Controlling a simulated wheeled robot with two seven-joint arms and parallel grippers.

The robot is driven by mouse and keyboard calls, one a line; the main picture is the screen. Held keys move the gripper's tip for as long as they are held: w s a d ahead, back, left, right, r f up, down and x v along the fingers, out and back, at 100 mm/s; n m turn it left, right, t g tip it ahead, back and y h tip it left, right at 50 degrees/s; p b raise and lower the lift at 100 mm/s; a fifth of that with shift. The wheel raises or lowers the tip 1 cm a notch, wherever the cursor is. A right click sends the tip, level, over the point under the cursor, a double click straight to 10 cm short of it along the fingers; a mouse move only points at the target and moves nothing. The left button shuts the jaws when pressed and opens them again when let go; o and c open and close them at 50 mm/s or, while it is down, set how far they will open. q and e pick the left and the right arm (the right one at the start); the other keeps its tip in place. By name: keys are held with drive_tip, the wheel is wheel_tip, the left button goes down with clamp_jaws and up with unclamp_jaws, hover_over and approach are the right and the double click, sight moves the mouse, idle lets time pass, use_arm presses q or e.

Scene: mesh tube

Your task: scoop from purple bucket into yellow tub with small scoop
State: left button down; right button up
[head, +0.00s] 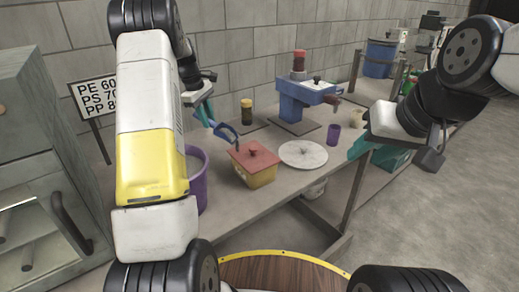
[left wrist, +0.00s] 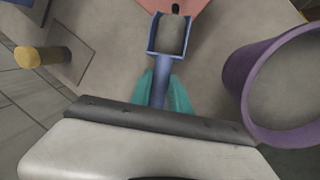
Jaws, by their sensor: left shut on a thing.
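My left gripper (head: 205,112) is shut on the handle of the small blue scoop (head: 226,132). In the left wrist view, its teal fingers (left wrist: 165,92) clasp the handle, and the scoop (left wrist: 159,56) has a grey mass in its pan. The purple bucket (head: 197,183) is partly hidden behind my left arm; it shows open at the right of the left wrist view (left wrist: 240,76). The scoop is above the table, near the tub. My right gripper (head: 360,145) is over the table's right end, its jaws unclear.
A pale round lid with a knob (head: 303,154) lies right of the tub. A purple cup (head: 333,135), a blue machine (head: 300,100) and a yellow-capped jar (head: 246,110) stand farther back.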

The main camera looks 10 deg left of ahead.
sight(218, 125)
use_arm(q)
drive_tip(key=shift+s+d+r+y, duration=0.2)
drive_tip(key=shift+d+r+y, duration=0.3)
drive_tip(key=shift+d, duration=0.35)
drive_tip(key=shift+s+d+r+y, duration=0.15)
drive_tip(key=shift+d+r+y, duration=0.25)
drive_tip(key=shift+d, duration=0.25)
drive_tip(key=shift+s+d+r+t+y+p, duration=0.2)
drive_tip(key=shift+d+t+y+p, duration=0.1)
drive_tip(key=shift+d, duration=0.25)
